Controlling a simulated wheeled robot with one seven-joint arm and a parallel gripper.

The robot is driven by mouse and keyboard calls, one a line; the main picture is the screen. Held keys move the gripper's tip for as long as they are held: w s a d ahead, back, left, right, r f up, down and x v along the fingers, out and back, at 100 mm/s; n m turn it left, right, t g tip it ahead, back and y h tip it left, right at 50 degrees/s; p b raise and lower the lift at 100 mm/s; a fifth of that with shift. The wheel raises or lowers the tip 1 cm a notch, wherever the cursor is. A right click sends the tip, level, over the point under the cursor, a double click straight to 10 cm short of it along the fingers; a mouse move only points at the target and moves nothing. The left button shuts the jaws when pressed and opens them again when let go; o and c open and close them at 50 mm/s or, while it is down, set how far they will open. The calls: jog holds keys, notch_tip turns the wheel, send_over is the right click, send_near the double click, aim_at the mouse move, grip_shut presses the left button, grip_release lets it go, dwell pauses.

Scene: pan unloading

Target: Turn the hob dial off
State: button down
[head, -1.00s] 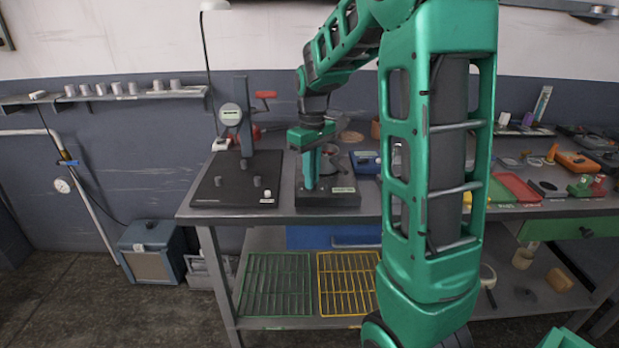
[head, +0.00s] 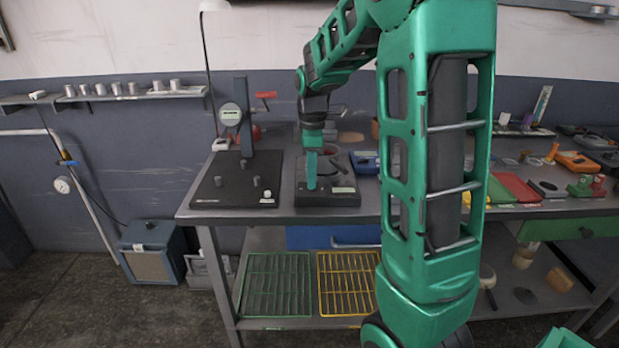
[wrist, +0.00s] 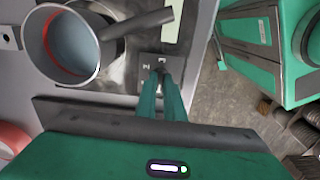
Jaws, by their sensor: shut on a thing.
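The hob (head: 345,200) is a dark box near the front edge of the bench, left of my arm. My gripper (head: 311,187) points straight down at its front left part. In the wrist view, my gripper's two green fingers (wrist: 161,75) are closed together over a small dark plate (wrist: 146,60) with pale marks. They are shut on the hob dial, which is mostly hidden between the fingertips. A grey pan (wrist: 28,45) with a reddish-brown rim line inside sits on the hob, its handle (wrist: 140,22) reaching past the fingers' far side.
A black plate stand with a dial gauge (head: 230,115) stands left of the hob. A blue device (head: 365,162) sits to its right. Green (head: 275,285) and yellow (head: 345,283) racks lie on the lower shelf.

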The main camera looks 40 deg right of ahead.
jog(key=shift+w+r, duration=0.15)
jog(key=shift+w, duration=0.05)
dwell(0.4)
jog(key=c, duration=1.9)
grip_release()
jog(key=shift+s, duration=0.1)
jog(key=shift+o, duration=0.2)
notch_tip(320, 180, up, 11)
jog(key=shift+f, duration=0.2)
jog(key=s+a+f+m, duration=0.1)
jog(key=s+f+m, duration=0.2)
jog(key=s, duration=0.6)
jog(key=s+f+m, duration=0.4)
jog(key=s+m, duration=0.4)
jog(key=s, duration=0.2)
jog(key=s+a+f+m, duration=0.1)
jog(key=s+f+m, duration=0.2)
jog(key=s+m, duration=0.3)
jog(key=s, duration=0.3)
jog(key=shift+s+a+f, duration=0.35)
